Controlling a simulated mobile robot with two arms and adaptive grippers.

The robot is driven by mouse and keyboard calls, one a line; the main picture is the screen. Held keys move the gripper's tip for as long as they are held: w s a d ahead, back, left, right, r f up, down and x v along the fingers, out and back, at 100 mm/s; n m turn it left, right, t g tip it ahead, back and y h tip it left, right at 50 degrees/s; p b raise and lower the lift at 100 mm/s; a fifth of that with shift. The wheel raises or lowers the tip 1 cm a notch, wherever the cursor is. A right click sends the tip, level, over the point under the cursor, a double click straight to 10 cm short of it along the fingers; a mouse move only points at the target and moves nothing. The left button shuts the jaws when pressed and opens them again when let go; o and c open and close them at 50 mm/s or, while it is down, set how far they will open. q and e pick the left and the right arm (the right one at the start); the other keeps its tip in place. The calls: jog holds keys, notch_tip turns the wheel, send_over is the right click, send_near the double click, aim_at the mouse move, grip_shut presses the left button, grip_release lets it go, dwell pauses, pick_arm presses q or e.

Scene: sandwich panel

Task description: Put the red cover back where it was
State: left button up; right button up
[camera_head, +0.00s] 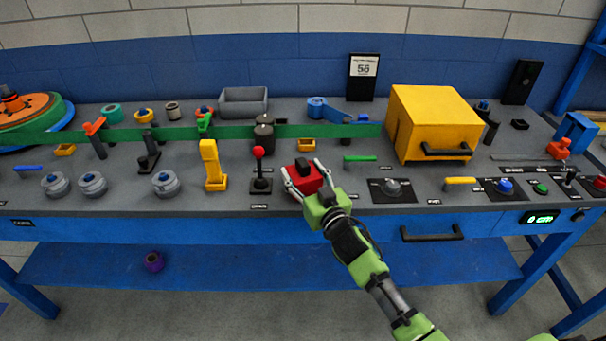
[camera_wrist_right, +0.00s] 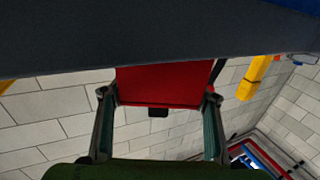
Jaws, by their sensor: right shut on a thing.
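The red cover (camera_head: 305,183) is a small red box with a black knob on top. It is between the fingers of my right gripper (camera_head: 303,177), over the front part of the grey bench top (camera_head: 230,205). In the right wrist view the cover (camera_wrist_right: 165,85) fills the space between the two fingers of my right gripper (camera_wrist_right: 158,97), and a dark part sticks out from it. I cannot tell whether the cover touches the bench or hangs just above it. What lies under it is hidden. My left gripper is not in view.
A black lever with a red ball (camera_head: 258,153) stands just left of the cover. A yellow lever (camera_head: 213,165) is further left. A grey dial on a black plate (camera_head: 392,190) and a green handle (camera_head: 359,158) are to the right. A yellow box (camera_head: 432,115) stands behind right.

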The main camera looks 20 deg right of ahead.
jog(key=shift+f, duration=0.2)
jog(key=shift+f, duration=0.2)
jog(key=o, duration=1.2)
jog(key=shift+c, duration=0.2)
jog(key=shift+r, duration=0.15)
jog(key=shift+s, duration=0.15)
jog(key=s+d, duration=0.1)
jog(key=s, duration=1)
jog(key=shift+s+d+b, duration=0.2)
jog(key=shift+s+b, duration=0.15)
jog(key=shift+b, duration=0.05)
